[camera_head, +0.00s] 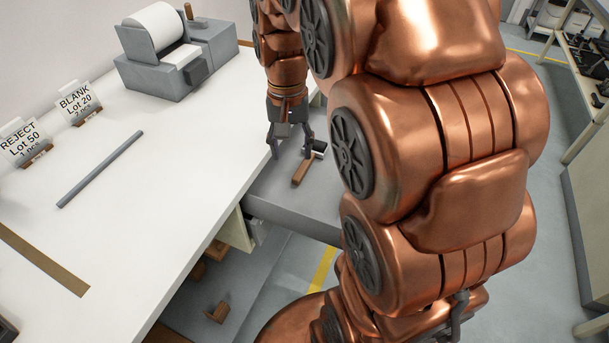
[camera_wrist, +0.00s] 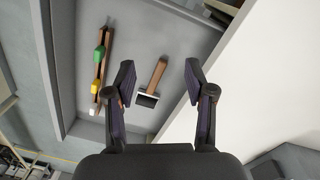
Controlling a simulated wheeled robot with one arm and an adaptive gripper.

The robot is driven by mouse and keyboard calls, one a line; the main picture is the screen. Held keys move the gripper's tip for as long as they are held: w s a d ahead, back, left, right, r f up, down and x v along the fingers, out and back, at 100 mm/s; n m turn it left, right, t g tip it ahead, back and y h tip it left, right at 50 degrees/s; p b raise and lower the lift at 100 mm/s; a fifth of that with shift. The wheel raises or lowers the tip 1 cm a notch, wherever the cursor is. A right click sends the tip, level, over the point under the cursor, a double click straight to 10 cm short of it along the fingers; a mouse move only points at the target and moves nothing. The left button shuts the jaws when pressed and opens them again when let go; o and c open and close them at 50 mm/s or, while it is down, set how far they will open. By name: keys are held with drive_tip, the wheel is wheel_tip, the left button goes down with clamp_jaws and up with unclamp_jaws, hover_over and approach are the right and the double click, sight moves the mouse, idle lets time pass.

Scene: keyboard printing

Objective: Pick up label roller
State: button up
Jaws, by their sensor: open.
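The label roller (camera_head: 301,173) has a brown wooden handle and a dark head with a pale edge. It lies on a grey surface beside the white table. My gripper (camera_head: 290,147) points down over this grey surface, its fingers spread and empty, close to the roller. In the wrist view the roller (camera_wrist: 157,76) shows between the two fingers of my gripper (camera_wrist: 159,78), handle pointing away and head nearer. It looks apart from both fingers; the height gap is hard to judge.
The white table (camera_head: 160,200) holds a label printer (camera_head: 170,60), REJECT (camera_head: 25,140) and BLANK (camera_head: 78,103) signs and a grey bar (camera_head: 100,169). In the wrist view, a brown strip (camera_wrist: 104,65) with green, yellow and white pieces lies left of the roller. The grey surface has a raised edge (camera_wrist: 52,75).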

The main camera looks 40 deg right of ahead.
sight(307, 161)
drive_tip(key=shift+w+d+f+m+b, duration=2.7)
drive_tip(key=shift+w+d+f, duration=1.75)
drive_tip(key=shift+w+d, duration=1.3)
drive_tip(key=shift+n+t, duration=0.3)
drive_tip(key=shift+t, duration=0.1)
wheel_tip(307, 161, down, 11)
drive_tip(key=shift+s+d+f+b, duration=0.1)
drive_tip(key=shift+s+d+b, duration=0.05)
drive_tip(key=shift+b, duration=0.15)
clamp_jaws()
